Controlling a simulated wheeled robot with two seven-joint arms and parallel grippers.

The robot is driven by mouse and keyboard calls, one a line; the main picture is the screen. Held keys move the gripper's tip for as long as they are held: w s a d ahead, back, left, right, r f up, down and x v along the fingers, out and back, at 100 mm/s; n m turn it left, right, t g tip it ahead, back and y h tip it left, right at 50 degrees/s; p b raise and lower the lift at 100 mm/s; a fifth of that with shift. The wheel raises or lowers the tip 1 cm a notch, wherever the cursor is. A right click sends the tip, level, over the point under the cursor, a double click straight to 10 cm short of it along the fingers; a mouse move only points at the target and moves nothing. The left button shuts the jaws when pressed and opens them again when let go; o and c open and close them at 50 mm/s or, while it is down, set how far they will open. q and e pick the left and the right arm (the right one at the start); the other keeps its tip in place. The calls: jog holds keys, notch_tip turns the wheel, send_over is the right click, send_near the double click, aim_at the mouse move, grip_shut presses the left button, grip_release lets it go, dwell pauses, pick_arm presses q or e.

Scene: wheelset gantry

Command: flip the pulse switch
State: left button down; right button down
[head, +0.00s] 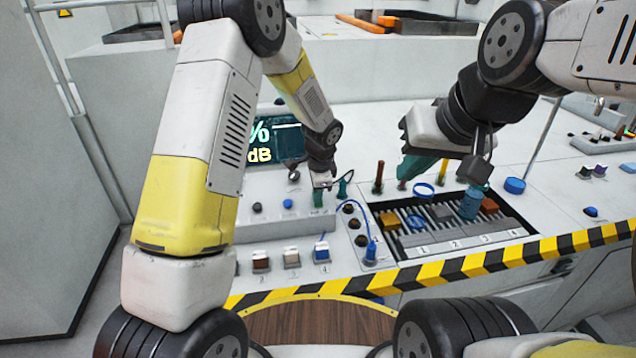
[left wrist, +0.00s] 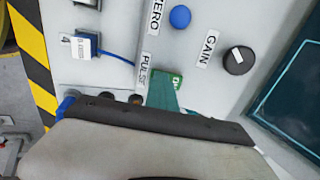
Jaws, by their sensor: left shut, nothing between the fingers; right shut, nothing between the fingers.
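The label PULSE (left wrist: 143,72) shows on the light panel in the left wrist view. A small green patch (left wrist: 179,78), probably part of the pulse switch, shows beside it. My left gripper (left wrist: 165,90) is shut and empty, its teal fingers close over that patch. They hide most of the switch, so I cannot tell its position or whether they touch it. In the head view my left gripper (head: 318,197) is low over the panel below the display. My right gripper (head: 412,170) is shut and empty above the slotted rack's left part.
The blue ZERO button (left wrist: 180,17) and black GAIN knob (left wrist: 238,61) are close by. A display (head: 275,140) stands behind. Numbered switches (head: 291,257) line the front. The slotted rack (head: 500,238) and coloured posts (head: 378,178) lie right. Striped tape (head: 450,268) marks the edge.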

pick_arm(q)
jog(key=shift+w+a+r, duration=0.15)
jog(key=shift+w+r, duration=0.15)
jog(key=s+v, duration=0.1)
jog(key=v, duration=1.2)
jog(key=shift+d+r, duration=0.15)
jog(key=shift+d, duration=0.05)
pick_arm(e)
jog(key=shift+s+a, duration=0.1)
jog(key=shift+a, duration=0.25)
pick_arm(q)
jog(key=x, duration=1.4)
jog(key=shift+w+d+r, duration=0.1)
jog(key=shift+d, duration=0.05)
pick_arm(e)
jog(key=shift+w+d, duration=0.35)
jog(key=shift+d, duration=0.15)
